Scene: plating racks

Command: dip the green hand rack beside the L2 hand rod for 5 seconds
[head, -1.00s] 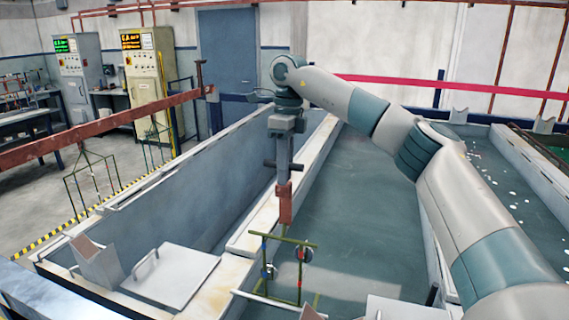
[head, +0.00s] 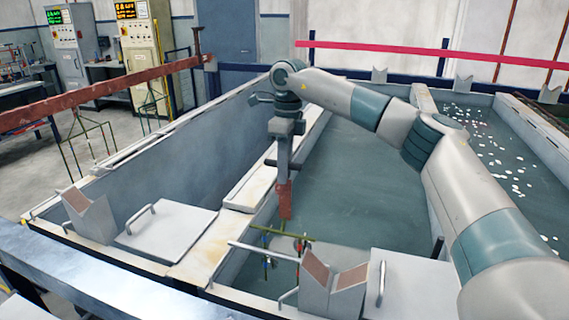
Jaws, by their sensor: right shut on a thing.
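My right gripper (head: 284,178) points straight down and is shut on the red-brown upper part of the green hand rack (head: 283,234). The rack hangs upright over the middle tank, close to its left wall. Its top bar shows above the liquid, and its lower part looks sunk into the liquid, partly hidden. A pale rod (head: 260,250), which I take for the L2 hand rod, crosses in front of the rack at the tank's near end. I cannot read a label on it. My left gripper is not in view.
The middle tank's liquid (head: 360,185) is open to the right of the rack. A V-shaped support (head: 316,292) and a lid with a handle (head: 410,285) stand at its near end. The left tank has a similar support (head: 90,215) and lid (head: 165,232). A red rail (head: 370,55) runs behind.

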